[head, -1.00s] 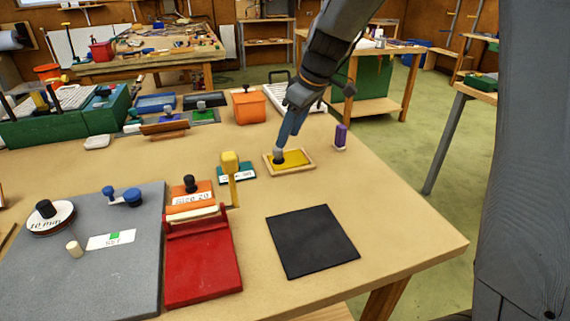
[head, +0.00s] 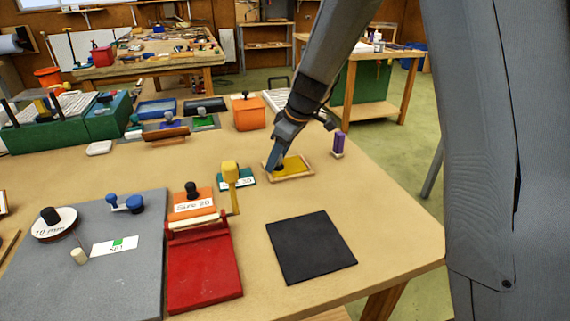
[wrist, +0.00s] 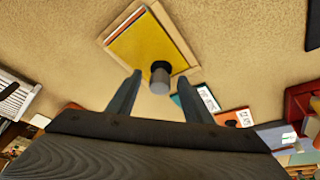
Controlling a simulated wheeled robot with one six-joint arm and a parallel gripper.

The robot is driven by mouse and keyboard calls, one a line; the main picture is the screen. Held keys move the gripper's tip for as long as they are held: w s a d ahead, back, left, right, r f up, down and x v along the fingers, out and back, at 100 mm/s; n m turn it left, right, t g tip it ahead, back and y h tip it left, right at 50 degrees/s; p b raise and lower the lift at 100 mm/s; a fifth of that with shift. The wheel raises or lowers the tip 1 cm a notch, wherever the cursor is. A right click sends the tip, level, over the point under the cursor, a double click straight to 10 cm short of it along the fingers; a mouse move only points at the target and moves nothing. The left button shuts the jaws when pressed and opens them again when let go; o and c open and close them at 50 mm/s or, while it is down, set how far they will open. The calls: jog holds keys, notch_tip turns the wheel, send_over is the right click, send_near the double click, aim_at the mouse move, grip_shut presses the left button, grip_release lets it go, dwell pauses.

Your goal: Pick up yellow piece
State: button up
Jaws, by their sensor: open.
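The yellow piece (head: 292,167) is a flat yellow plate in a light wooden frame (head: 296,178) on the table, right of the teal block. The wrist view shows the yellow piece (wrist: 143,47) with a dark knob with a grey top (wrist: 159,76) near its corner. My gripper (head: 275,165) is at the left side of the piece in the head view and hides part of it, including most of the knob. In the wrist view my gripper (wrist: 160,92) is open, with the knob showing between and beyond its two fingertips. The fingers look empty.
A teal block (head: 240,179) and a red press with a yellow handle (head: 205,265) stand left of the piece. A purple piece (head: 338,143) stands to the right. A black mat (head: 310,246) lies in front, with clear table around it.

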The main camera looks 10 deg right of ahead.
jog(key=c, duration=1.1)
notch_tip(320, 180, up, 10)
jog(key=shift+r+b, duration=0.1)
jog(key=shift+b, duration=0.8)
jog(key=o, duration=0.4)
jog(key=shift+c, duration=0.2)
jog(key=c, duration=0.3)
